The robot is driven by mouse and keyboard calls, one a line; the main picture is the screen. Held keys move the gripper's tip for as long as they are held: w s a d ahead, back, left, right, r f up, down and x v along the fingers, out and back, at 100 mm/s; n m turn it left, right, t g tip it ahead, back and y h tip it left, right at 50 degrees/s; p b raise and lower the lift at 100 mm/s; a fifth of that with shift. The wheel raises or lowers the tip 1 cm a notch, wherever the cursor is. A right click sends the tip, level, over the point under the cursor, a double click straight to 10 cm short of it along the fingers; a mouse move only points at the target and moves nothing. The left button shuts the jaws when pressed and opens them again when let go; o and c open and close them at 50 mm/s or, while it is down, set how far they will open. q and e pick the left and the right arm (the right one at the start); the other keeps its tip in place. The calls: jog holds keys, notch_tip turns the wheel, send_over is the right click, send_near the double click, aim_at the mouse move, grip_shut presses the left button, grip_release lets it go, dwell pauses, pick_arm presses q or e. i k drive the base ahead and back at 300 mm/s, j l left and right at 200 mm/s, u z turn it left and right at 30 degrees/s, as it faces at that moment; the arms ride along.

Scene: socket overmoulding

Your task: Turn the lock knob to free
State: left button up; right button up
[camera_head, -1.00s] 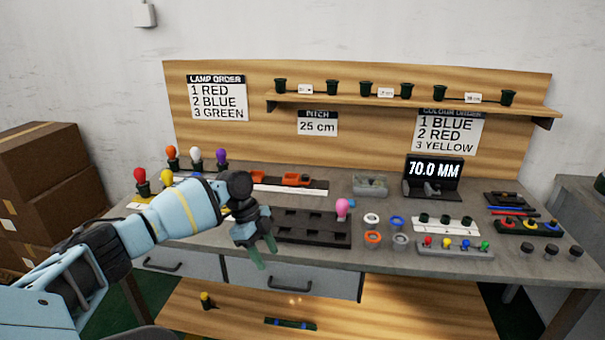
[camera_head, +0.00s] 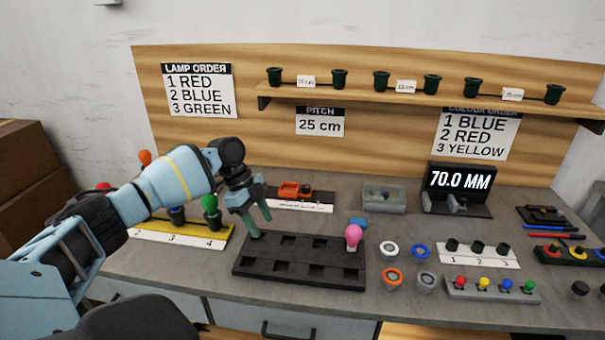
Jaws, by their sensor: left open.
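My left gripper (camera_head: 259,228) is open and empty, its green fingers pointing down above the back left of the black socket tray (camera_head: 300,282). Behind and to its right, an orange fixture (camera_head: 295,190) sits at the back of a white scale strip (camera_head: 300,207). The gripper is apart from this fixture and hides what lies to its left. I cannot make out which part is the lock knob; details on the fixture are too small to tell. My right gripper is not in view.
A pink bulb (camera_head: 353,235) stands at the tray's right end. Coloured rings (camera_head: 391,277) lie right of it. A numbered yellow-edged board (camera_head: 180,236) with bulbs stands left. A grey box (camera_head: 384,197) and a 70.0 MM display (camera_head: 459,183) stand behind. A shelf (camera_head: 420,91) runs above.

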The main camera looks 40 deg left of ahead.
aim_at(305, 188)
jog(key=i+j, duration=0.35)
jog(key=j, duration=0.15)
jog(key=i+j, duration=0.35)
jog(key=j, duration=0.15)
